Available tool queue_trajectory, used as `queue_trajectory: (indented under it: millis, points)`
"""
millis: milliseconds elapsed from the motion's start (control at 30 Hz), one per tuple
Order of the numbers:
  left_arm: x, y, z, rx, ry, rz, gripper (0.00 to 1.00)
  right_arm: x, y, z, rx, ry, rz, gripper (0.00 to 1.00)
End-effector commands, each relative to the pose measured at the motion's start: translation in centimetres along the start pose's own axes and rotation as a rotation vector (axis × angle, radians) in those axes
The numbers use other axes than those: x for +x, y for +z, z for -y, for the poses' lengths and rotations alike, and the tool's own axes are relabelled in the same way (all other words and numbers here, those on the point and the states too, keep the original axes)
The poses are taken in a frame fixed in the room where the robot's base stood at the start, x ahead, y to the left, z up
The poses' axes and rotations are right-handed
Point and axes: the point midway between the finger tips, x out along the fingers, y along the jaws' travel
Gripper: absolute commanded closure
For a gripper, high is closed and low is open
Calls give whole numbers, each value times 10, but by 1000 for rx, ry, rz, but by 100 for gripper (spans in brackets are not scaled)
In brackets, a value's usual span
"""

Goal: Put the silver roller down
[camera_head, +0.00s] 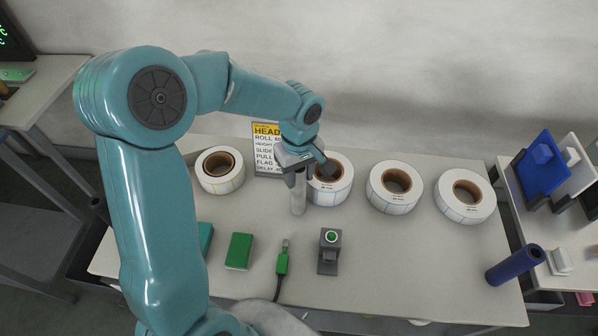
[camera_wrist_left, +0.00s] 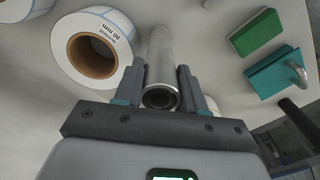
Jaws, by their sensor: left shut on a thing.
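The silver roller (camera_head: 298,196) is a plain metal tube, held upright by my left gripper (camera_head: 303,171) near its top end. In the left wrist view the silver roller (camera_wrist_left: 160,62) runs between the two fingers of my left gripper (camera_wrist_left: 162,88), with its hollow end toward the camera. Its lower end is at or just above the table top (camera_head: 400,270); I cannot tell whether it touches. My right gripper is not in view.
Several white label rolls, one of them (camera_head: 393,188) right of the gripper, stand in a row behind. A sign (camera_head: 267,150) stands at the back. A green block (camera_head: 239,251), a green-handled tool (camera_head: 282,262) and a grey button box (camera_head: 329,251) lie in front. A blue cylinder (camera_head: 515,265) is at right.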

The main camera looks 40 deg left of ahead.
Motion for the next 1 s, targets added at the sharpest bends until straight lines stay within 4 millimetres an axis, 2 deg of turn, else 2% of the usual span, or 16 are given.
queue_trajectory:
  millis: [467, 500, 533, 567, 833, 967, 1000]
  points:
    - [8, 0, 0, 0, 2, -1, 100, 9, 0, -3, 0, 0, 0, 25]
    - [6, 0, 0, 0, 1, -1, 47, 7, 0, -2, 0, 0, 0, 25]
    - [6, 0, 0, 0, 1, 0, 38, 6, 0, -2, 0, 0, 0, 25]
    - [6, 0, 0, 0, 1, 0, 35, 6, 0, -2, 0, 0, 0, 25]
    - [5, 0, 0, 0, 0, 0, 35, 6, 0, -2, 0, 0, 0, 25]
    - [-7, 0, 0, 0, 1, -1, 35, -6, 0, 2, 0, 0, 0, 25]
    - [-10, -1, -1, 0, 4, -3, 35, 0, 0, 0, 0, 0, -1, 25]
